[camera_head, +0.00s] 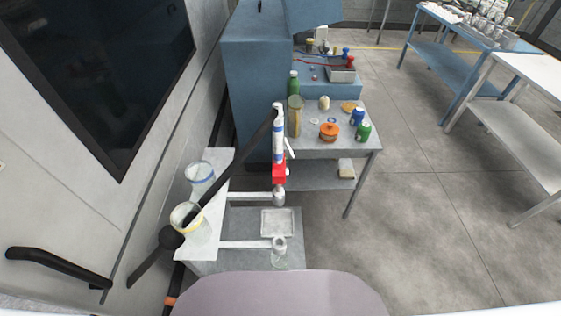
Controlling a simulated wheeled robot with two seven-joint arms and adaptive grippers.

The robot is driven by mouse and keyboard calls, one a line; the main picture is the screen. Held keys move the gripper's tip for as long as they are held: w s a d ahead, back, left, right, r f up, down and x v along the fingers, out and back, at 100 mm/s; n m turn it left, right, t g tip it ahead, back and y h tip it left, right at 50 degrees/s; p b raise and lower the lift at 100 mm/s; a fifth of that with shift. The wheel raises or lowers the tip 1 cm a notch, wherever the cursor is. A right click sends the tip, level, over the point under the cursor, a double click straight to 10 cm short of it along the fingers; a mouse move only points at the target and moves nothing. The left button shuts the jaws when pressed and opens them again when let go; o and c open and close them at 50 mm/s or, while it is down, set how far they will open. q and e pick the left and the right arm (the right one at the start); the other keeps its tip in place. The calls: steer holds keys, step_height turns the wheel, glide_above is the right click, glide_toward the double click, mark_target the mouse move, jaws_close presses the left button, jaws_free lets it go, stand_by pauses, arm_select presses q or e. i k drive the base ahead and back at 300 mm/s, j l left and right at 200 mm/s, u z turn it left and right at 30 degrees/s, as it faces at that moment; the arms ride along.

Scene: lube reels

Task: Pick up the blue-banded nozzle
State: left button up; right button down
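An upright tool with a white body, blue bands and a red lower part (279,150) stands in the middle of the head view. It looks like the blue-banded nozzle. Its lower end meets a grey round holder (279,197) at the end of a white bracket. I cannot tell how deep it sits in it. Neither of my grippers is in view.
A clear drum with a blue band (200,173) and one with a yellow band (187,216) stand left on a white ledge. A second holder (279,243) is nearer me. Behind, a grey table (350,146) carries cans and jars.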

mark_target(279, 164)
steer(key=k+l+z, duration=0.1)
steer(key=l, duration=0.25)
steer(key=k+l+z, duration=0.15)
steer(key=l, duration=0.25)
steer(key=k+l+z, duration=0.1)
steer(key=l, duration=0.3)
steer(key=k+l+z, duration=0.1)
steer(key=l, duration=0.3)
steer(key=k, duration=0.1)
